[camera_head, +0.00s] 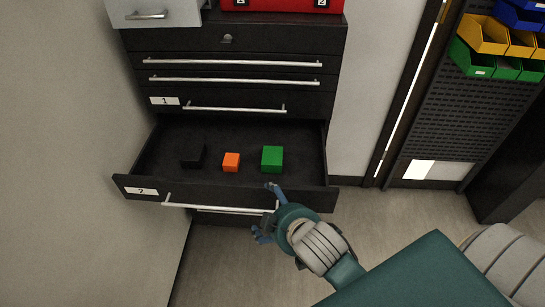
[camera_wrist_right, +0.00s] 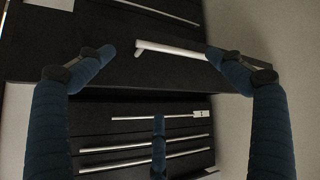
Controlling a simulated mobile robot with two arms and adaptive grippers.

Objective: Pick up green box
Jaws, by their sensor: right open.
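The green box (camera_head: 272,158) sits inside the open drawer labelled 2 (camera_head: 325,197), on its right side. My right gripper (camera_head: 268,212) is open and empty at the front of that drawer, by the right end of its handle (camera_head: 215,208). In the right wrist view, my open fingers (camera_wrist_right: 160,55) stand on either side of the end of a silver handle (camera_wrist_right: 185,52). The green box does not show there. My left gripper is not in view.
An orange box (camera_head: 231,162) and a black box (camera_head: 193,156) lie left of the green box in the same drawer. Closed drawers (camera_head: 235,80) rise behind it. A wall is at the left. Coloured bins (camera_head: 484,35) hang at the upper right.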

